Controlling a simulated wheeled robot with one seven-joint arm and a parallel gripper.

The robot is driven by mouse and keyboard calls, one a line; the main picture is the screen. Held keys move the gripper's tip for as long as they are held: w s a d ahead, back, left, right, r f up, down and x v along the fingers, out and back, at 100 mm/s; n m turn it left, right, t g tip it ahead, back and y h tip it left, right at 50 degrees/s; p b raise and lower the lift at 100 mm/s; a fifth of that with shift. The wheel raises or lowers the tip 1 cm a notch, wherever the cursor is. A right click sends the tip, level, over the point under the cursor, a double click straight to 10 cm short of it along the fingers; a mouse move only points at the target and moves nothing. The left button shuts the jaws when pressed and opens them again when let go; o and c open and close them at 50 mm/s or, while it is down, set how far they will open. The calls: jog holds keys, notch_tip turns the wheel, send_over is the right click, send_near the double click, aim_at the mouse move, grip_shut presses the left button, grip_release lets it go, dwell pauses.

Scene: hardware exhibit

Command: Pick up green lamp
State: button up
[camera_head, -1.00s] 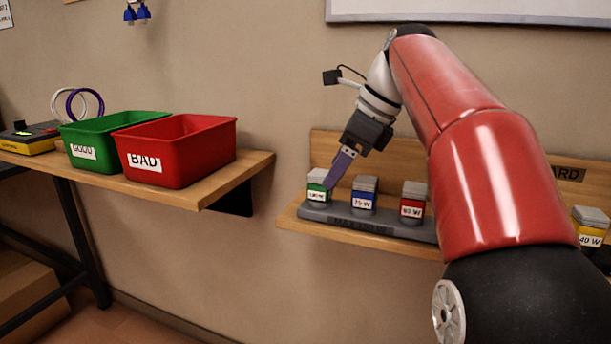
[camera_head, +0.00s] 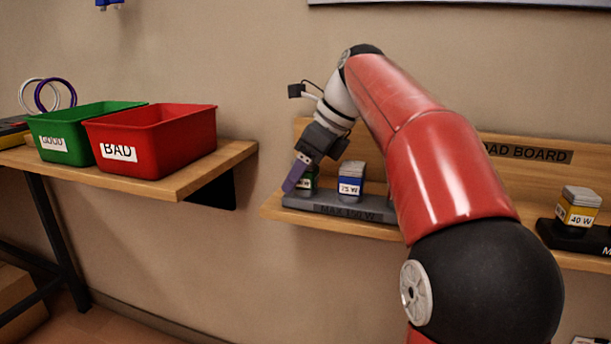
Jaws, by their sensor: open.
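The green lamp (camera_head: 311,181) is a small block with a green band and a white label. It stands at the left end of a grey base (camera_head: 330,206) marked MAX 150 W, on the wooden shelf at right. My gripper (camera_head: 291,186) is open. Its purple finger hangs down in front of the lamp's left side and hides much of it, including its top. I cannot tell whether the fingers touch the lamp or stand around it.
A blue lamp (camera_head: 351,182) marked 75 W stands close to the right of the green one. My arm hides the base's right part. A yellow lamp (camera_head: 578,209) stands further right. A green bin (camera_head: 52,146) and a red BAD bin (camera_head: 170,146) sit on the left shelf (camera_head: 225,158).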

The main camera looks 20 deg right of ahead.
jog(key=c, duration=1.1)
notch_tip(320, 180, up, 8)
jog(key=p, duration=0.3)
jog(key=shift+r+p, duration=0.1)
jog(key=shift+p, duration=0.25)
jog(key=shift+r, duration=0.9)
